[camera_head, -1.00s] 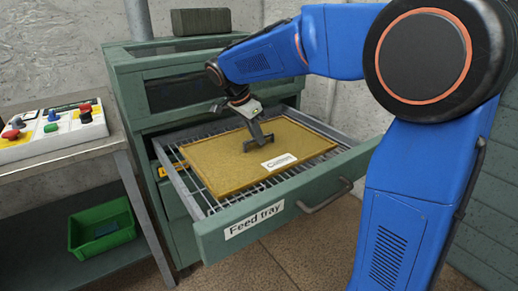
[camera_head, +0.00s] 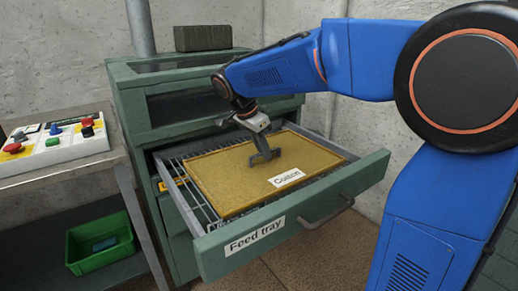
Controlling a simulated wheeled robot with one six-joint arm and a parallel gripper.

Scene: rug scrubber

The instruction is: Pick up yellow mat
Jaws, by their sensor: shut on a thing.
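The yellow mat (camera_head: 225,175) is a flat rectangle with a raised border and a white label that appears to read "Cotton". It is in or just above the open green feed tray (camera_head: 290,232), over the tray's wire rack. My gripper (camera_head: 264,158) is at the top of the mat near its middle, shut on a dark grey handle-like piece there. The fingertips are small in the picture. The mat looks slightly higher than the rack, but I cannot tell the exact gap.
The green cabinet (camera_head: 128,92) stands behind the tray against the wall. At left a bench carries a control panel (camera_head: 50,146) with red, blue, green and black controls. A green bin (camera_head: 100,262) sits on its lower shelf. A dark block (camera_head: 203,37) lies on the cabinet top.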

